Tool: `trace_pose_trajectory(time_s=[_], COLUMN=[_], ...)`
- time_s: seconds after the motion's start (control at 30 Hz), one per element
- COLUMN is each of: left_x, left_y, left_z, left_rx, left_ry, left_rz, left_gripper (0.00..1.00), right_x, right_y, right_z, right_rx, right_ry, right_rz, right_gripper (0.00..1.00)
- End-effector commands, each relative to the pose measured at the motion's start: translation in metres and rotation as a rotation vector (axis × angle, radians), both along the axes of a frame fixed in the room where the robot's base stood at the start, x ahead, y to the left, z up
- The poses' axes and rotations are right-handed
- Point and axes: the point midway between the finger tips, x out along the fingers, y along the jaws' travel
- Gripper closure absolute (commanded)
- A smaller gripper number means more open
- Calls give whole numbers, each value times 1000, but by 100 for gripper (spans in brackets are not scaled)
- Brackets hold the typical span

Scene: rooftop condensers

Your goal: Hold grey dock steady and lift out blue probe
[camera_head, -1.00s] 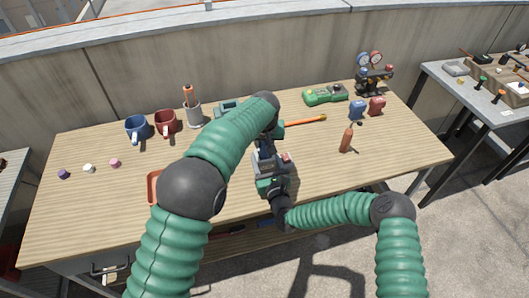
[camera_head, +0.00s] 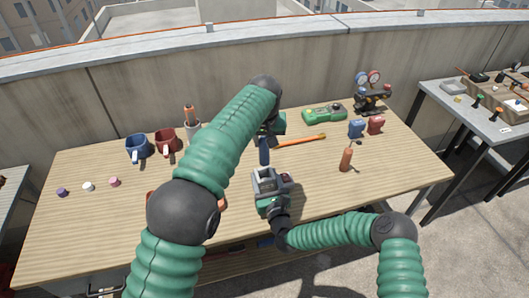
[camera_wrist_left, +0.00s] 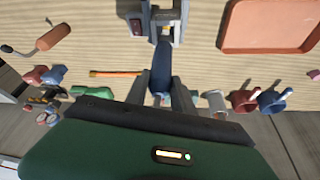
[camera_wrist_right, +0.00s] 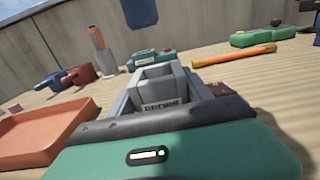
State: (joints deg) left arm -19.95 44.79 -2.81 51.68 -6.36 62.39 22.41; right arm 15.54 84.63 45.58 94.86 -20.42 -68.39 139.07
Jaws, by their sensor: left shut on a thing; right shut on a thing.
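The blue probe (camera_head: 264,154) hangs upright from my left gripper (camera_head: 268,134), which is shut on its upper part. In the left wrist view the probe (camera_wrist_left: 161,68) sits between the two fingers. The grey dock (camera_head: 266,184) stands near the table's front edge, with an open socket on top. My right gripper (camera_head: 276,207) is shut on the dock's near side. In the right wrist view the dock (camera_wrist_right: 160,88) bears a PROBE label, and the probe's lower end (camera_wrist_right: 139,12) shows above it, clear of the socket.
An orange-red tray (camera_wrist_right: 40,136) lies left of the dock, mostly behind my left arm in the head view. Blue (camera_head: 137,147) and red (camera_head: 166,141) mugs stand back left.

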Motion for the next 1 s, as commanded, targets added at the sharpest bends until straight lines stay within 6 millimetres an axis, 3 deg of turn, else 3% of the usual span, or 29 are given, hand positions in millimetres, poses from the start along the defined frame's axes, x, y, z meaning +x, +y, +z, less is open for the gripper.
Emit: trace_pose_trajectory(time_s=[0.27,0.3,0.43,0.67,0.8,1.0], left_x=[0,0,0,0,0,0], left_y=[0,0,0,0,0,0], left_z=[5,5,5,5,5,5], left_rx=[0,0,0,0,0,0], left_ry=[-1,-1,-1,-1,-1,-1], left_rz=[0,0,0,-1,-1,-1], left_gripper=[100,100,100,100,100,100], right_x=[0,0,0,0,0,0], right_y=[0,0,0,0,0,0], right_z=[0,0,0,0,0,0], right_rx=[0,0,0,0,0,0], right_ry=[1,1,0,0,0,0], right_rz=[0,0,0,0,0,0], right_gripper=[96,37,20,17,1,0])
